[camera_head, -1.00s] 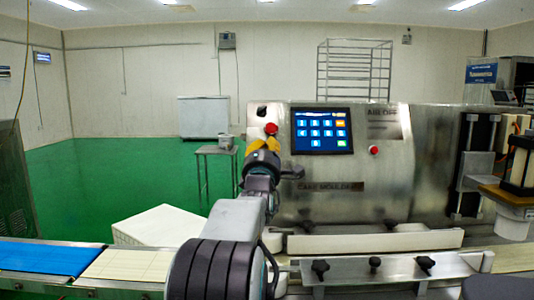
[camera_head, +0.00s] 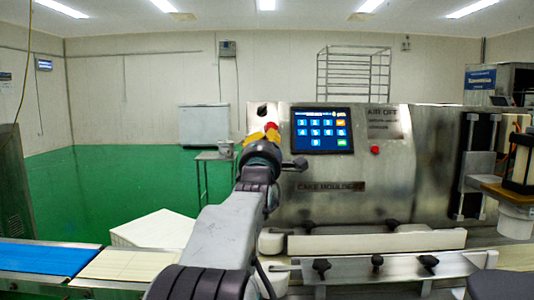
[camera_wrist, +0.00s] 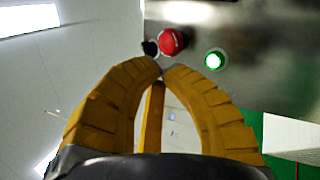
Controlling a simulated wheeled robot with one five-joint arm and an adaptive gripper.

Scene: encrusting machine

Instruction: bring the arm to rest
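My gripper (camera_head: 259,134) is at the end of my arm, which reaches forward to the left end of the steel machine (camera_head: 430,140). In the wrist view my gripper (camera_wrist: 161,70) has its yellow fingers curved together, the tips meeting, with nothing seen held between them. Just beyond the tips are a red button (camera_wrist: 171,42), a black knob (camera_wrist: 150,48) and a green-lit button (camera_wrist: 214,60) on the metal face. In the head view the red button (camera_head: 271,126) is partly covered by my gripper. I cannot tell whether the tips touch the panel.
The machine has a blue touchscreen (camera_head: 321,130) right of my gripper. A conveyor with a blue belt (camera_head: 45,257) runs along the front left, with a white block (camera_head: 155,230) behind it. A small table (camera_head: 215,158) stands behind. Green floor left is open.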

